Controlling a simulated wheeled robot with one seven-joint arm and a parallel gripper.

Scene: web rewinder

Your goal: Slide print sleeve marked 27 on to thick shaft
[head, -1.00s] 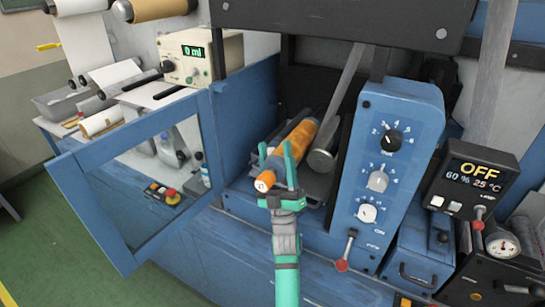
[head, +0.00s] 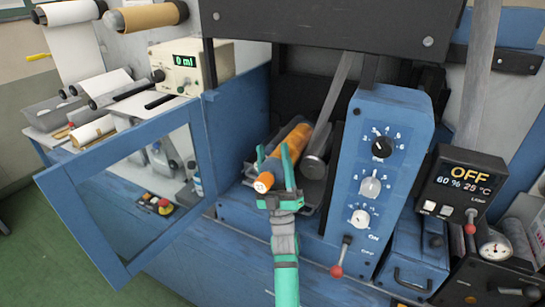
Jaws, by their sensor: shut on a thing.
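An orange sleeve (head: 288,150) lies lengthwise inside the open blue machine, its near end tilted toward me. I cannot read a number on it. My green gripper (head: 275,163) is shut on the sleeve near its close end, one finger on each side. A thick grey metal cylinder (head: 314,165) with a round end face lies just right of the sleeve. A grey part shows behind the sleeve's far left side. I cannot tell whether a shaft is inside the sleeve.
A blue framed door (head: 58,197) stands open at the left. A blue control panel (head: 378,190) with knobs and a red-tipped lever (head: 337,270) bounds the right. A black hood (head: 330,25) overhangs the opening. A display box (head: 467,185) reads OFF.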

